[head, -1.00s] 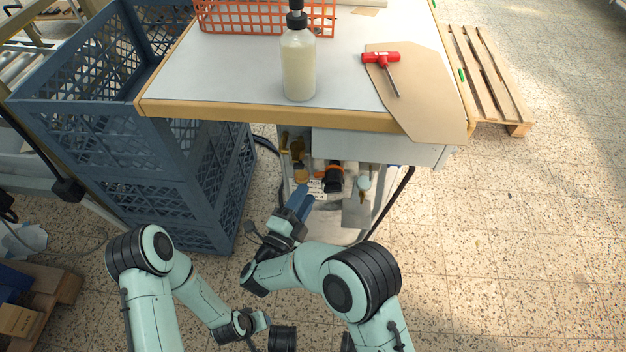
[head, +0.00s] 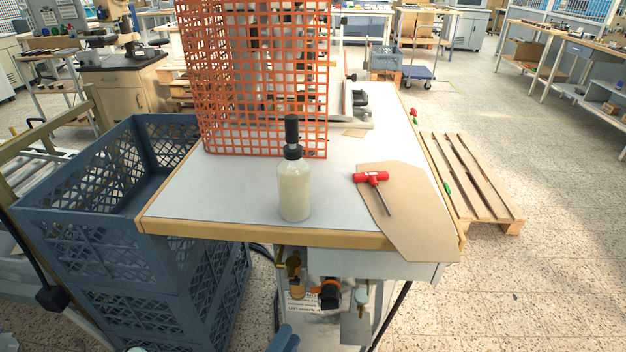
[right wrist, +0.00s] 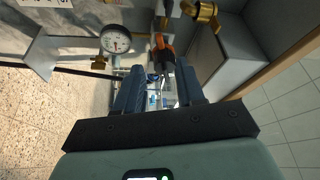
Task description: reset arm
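My right gripper (head: 284,339) shows only as blue finger parts at the bottom edge of the head view, low in front of the table. In the right wrist view its two blue fingers (right wrist: 160,92) stand apart with nothing held between them. Behind the gap I see an orange and black fitting (right wrist: 163,55) under the table. My left gripper is out of view. The work table (head: 240,195) has a pump bottle (head: 294,190) with pale liquid upright near its front edge. A red-handled tool (head: 371,178) lies on a brown sheet (head: 415,215) at the right.
An orange mesh guard (head: 265,80) stands at the back of the table. Stacked blue crates (head: 90,240) stand close on the left. A pressure gauge (right wrist: 116,39) is near my right gripper. A wooden pallet (head: 470,180) lies right; floor at front right is clear.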

